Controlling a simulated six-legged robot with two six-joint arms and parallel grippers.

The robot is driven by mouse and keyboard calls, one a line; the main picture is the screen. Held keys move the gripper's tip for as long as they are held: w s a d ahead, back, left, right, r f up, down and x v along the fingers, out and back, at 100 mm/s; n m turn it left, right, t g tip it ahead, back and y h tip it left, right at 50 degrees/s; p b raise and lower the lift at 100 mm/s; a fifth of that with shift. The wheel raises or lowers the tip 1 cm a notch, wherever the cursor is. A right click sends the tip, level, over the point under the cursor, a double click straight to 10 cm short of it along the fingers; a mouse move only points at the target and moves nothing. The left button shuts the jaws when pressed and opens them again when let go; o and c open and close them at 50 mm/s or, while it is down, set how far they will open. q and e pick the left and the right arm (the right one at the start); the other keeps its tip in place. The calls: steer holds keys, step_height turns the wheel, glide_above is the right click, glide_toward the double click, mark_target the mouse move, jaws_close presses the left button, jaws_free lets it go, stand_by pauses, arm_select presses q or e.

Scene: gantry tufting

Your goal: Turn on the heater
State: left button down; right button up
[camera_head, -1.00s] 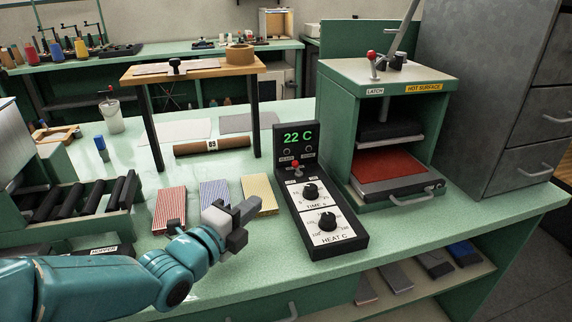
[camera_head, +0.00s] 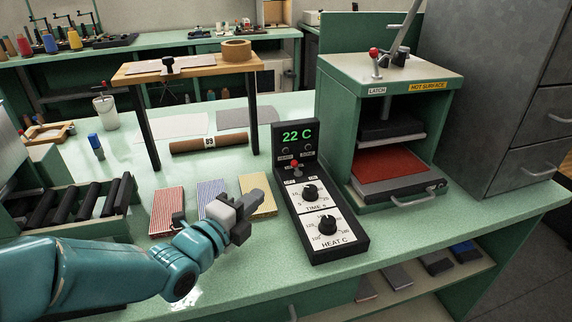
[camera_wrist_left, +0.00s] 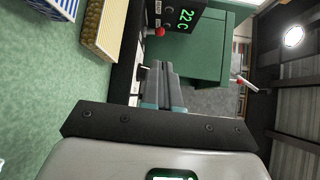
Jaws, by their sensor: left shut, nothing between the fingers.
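The heater control box (camera_head: 328,250) is black and stands on the green bench. Its display (camera_head: 296,136) reads 22 C in green and also shows in the left wrist view (camera_wrist_left: 186,20). Below it are a red-tipped toggle switch (camera_head: 295,166), a TIME knob (camera_head: 310,193) and a HEAT knob (camera_head: 327,225). My left gripper (camera_head: 250,208) is shut and empty, just left of the box and apart from the switch. In the left wrist view its fingers (camera_wrist_left: 162,88) point toward the box, with the red switch tip (camera_wrist_left: 160,31) beyond them. My right gripper is not in view.
The green heat press (camera_head: 335,110) with a red pad (camera_head: 383,158) and a latch lever stands right of the box. Striped fabric stacks (camera_head: 166,212) lie left of it, under my left arm. A wooden stand (camera_head: 190,72) and a brown roll (camera_head: 208,143) are behind.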

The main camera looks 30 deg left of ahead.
mark_target(295, 164)
arm_select(q)
steer(key=p, duration=0.1)
steer(key=w+p, duration=0.1)
steer(key=p, duration=0.1)
steer(key=shift+w+r, duration=0.15)
steer(key=shift+r, duration=0.2)
steer(key=w, duration=0.4)
steer(key=w+f+p, duration=0.1)
steer(key=w, duration=0.3)
steer(key=w+p, duration=0.1)
steer(key=w, duration=0.2)
steer(key=shift+w+a+f, duration=0.3)
steer(key=shift+w+f, duration=0.1)
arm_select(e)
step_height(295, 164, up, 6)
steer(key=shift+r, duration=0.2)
